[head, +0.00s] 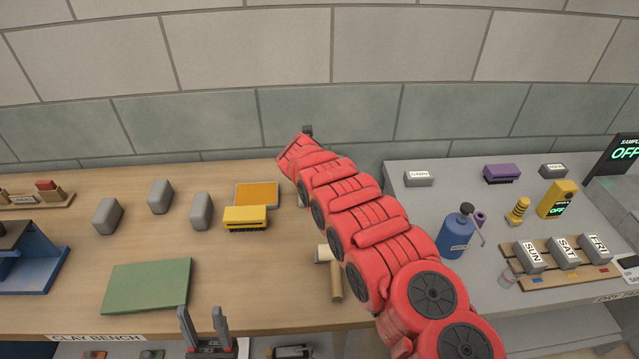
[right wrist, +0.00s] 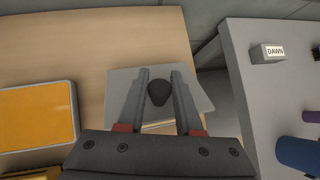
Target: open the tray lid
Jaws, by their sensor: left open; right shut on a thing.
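In the right wrist view a flat grey lid (right wrist: 118,88) lies below the fingers, with a dark rounded knob (right wrist: 159,92) on top. My right gripper (right wrist: 160,74) is shut on the knob, one finger on each side of it. Whether the lid rests on its tray or is raised cannot be told. In the head view my right arm hides nearly all of the lid and the knob. My left gripper (head: 205,325) is open and empty at the bottom of the head view, near the bench's front edge.
The wooden bench (head: 60,310) holds an orange-topped pad (head: 257,195), a yellow brush (head: 246,217), grey blocks (head: 160,196) and a green mat (head: 146,286). A wooden-handled tool (head: 335,280) lies by my right arm. A grey table (head: 420,205) stands right, across a gap, with a blue bottle (head: 456,236).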

